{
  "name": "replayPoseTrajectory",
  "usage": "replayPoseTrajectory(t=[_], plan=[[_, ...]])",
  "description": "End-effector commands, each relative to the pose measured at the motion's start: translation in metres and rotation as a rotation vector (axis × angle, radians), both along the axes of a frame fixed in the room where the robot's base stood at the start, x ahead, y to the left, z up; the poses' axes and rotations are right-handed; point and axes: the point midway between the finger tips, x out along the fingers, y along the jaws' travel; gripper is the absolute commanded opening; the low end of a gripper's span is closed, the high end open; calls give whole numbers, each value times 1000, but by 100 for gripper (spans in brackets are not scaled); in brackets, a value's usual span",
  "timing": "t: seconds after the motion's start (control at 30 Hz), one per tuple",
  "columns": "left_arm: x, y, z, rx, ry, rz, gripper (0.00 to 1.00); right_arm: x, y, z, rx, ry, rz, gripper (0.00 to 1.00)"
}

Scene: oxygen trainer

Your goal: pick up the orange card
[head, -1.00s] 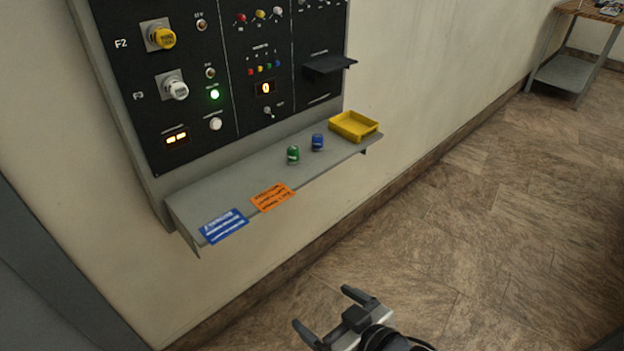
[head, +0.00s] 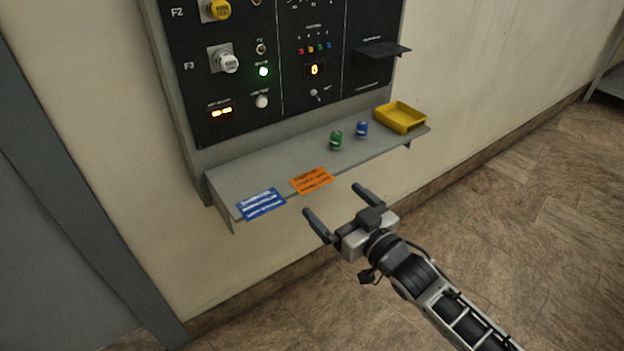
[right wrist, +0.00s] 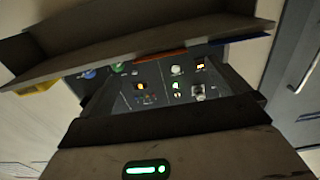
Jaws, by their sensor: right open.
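The orange card (head: 311,181) lies flat on the grey shelf (head: 270,165) below the control panel, its front edge at or slightly over the shelf's front edge. In the right wrist view the card shows as a thin orange strip (right wrist: 160,55) along the shelf edge. My right gripper (head: 338,208) is open and empty, in front of the shelf and just short of the card, with its fingers pointing towards the shelf. The fingers do not touch the card. My left gripper is not in view.
A blue card (head: 261,204) lies just left of the orange card. A green can (head: 336,140), a blue can (head: 362,129) and a yellow tray (head: 401,117) stand farther right on the shelf. The panel (head: 290,60) with knobs and lights rises behind. Open floor lies to the right.

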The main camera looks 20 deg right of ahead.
Motion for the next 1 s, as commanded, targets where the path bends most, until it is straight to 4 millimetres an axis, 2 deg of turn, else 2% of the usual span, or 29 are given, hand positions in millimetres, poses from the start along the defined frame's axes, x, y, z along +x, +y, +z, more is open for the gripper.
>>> replayPoseTrajectory(t=[0.3,0.6,0.63,0.77,0.8,1.0], plan=[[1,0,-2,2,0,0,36,41,14,-1,1,-2,-1,100],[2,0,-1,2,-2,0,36,47,17,-2,0,0,0,100],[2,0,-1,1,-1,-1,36,47,17,-2,0,0,0,97],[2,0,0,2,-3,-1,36,47,17,-2,0,0,0,61],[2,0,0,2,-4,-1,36,47,17,-2,0,0,0,56],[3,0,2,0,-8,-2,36,47,17,-2,0,0,0,56]])
